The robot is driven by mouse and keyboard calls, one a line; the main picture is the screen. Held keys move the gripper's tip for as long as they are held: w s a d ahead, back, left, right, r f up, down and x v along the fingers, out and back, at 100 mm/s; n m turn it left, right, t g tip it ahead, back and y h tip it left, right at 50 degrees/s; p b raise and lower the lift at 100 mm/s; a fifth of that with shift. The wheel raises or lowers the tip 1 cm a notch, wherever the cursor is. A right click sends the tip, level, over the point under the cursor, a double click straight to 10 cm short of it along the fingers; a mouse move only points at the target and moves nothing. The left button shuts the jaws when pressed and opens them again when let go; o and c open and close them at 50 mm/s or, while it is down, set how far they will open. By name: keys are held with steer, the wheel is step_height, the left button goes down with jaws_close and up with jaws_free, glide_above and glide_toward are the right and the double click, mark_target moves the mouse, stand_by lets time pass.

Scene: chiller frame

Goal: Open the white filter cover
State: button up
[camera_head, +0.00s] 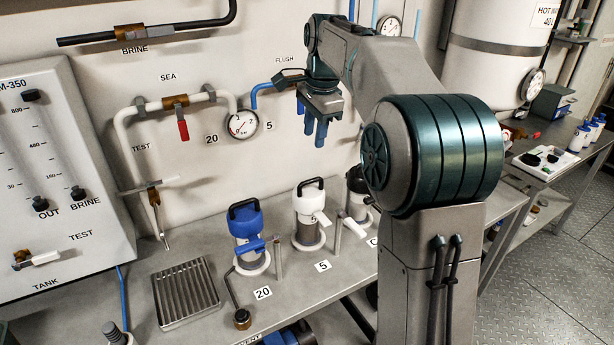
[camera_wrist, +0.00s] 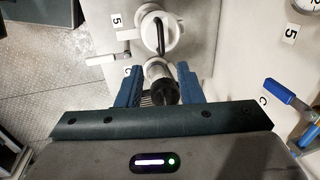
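The white filter cover (camera_head: 309,196) sits on its clear housing on the bench, with a black loop handle on top and a white lever at its side. It stands between the blue-topped filter (camera_head: 245,218) and the black-topped filter (camera_head: 357,183). In the wrist view the white cover (camera_wrist: 158,33) shows beyond my fingertips, its black handle visible. My gripper (camera_head: 315,137) hangs in the air in front of the wall, fingers down, touching nothing. In the wrist view my gripper (camera_wrist: 159,84) is open, and the black-topped filter (camera_wrist: 165,90) appears between its fingers, below.
A drain grate (camera_head: 186,292) lies left of the filters. A pressure gauge (camera_head: 242,124) and pipes with a red-handled valve (camera_head: 183,129) are on the wall behind. Upright levers stand beside the housings. A white tank (camera_head: 494,50) and side bench are at the right.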

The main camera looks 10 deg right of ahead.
mark_target(308, 181)
steer(key=w+f, duration=0.1)
steer(key=f, duration=0.8)
steer(key=w+f, duration=0.1)
steer(key=f, duration=0.3)
steer(key=shift+w+a+f, duration=0.25)
steer(key=shift+w+a, duration=0.05)
steer(key=shift+a, duration=0.1)
jaws_close()
